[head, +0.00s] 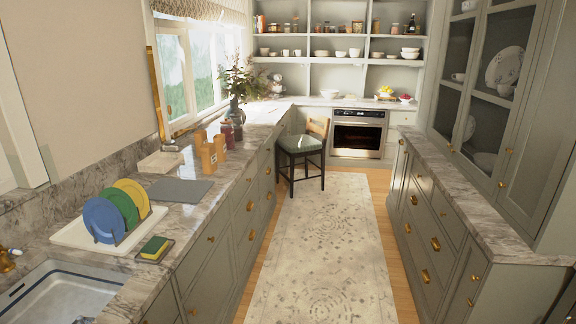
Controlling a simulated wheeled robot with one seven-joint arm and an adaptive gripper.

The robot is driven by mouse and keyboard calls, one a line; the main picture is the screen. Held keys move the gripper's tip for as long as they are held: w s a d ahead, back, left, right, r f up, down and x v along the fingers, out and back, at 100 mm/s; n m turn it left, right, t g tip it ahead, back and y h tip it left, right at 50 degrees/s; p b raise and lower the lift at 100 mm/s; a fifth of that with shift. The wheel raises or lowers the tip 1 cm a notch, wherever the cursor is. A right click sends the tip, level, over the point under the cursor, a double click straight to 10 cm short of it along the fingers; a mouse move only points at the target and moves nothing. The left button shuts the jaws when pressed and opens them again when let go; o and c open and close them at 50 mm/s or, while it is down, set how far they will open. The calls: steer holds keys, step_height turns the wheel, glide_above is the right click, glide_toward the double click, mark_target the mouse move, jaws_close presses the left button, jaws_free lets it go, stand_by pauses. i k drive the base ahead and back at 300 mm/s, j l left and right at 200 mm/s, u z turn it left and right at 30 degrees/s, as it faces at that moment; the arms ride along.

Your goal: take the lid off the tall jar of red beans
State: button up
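On the left counter (235,170), beyond the grey board, stands a small group of containers. Two dark red ones are at the back of it: a taller one (228,134) and another (237,118) behind it. Either could be the jar of red beans, but they are too small to tell their contents or make out a lid. My gripper is not in view.
Orange-brown containers (209,159) stand in front of the red ones. A grey board (180,190), a rack with coloured plates (103,219), a sponge (154,247) and a sink (60,295) are nearer. The patterned rug (320,240) is clear; a chair (302,150) stands beyond.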

mark_target(228, 128)
steer(key=i+l+z, duration=0.1)
steer(key=i, duration=0.9)
steer(key=i+l, duration=0.1)
steer(key=i, duration=1.6)
steer(key=i+l+u, duration=0.15)
steer(key=i, duration=1.25)
steer(key=i+u, duration=0.4)
steer(key=i, duration=0.25)
steer(key=i+l+u, duration=0.25)
steer(key=i+u, duration=0.15)
steer(key=i, duration=0.25)
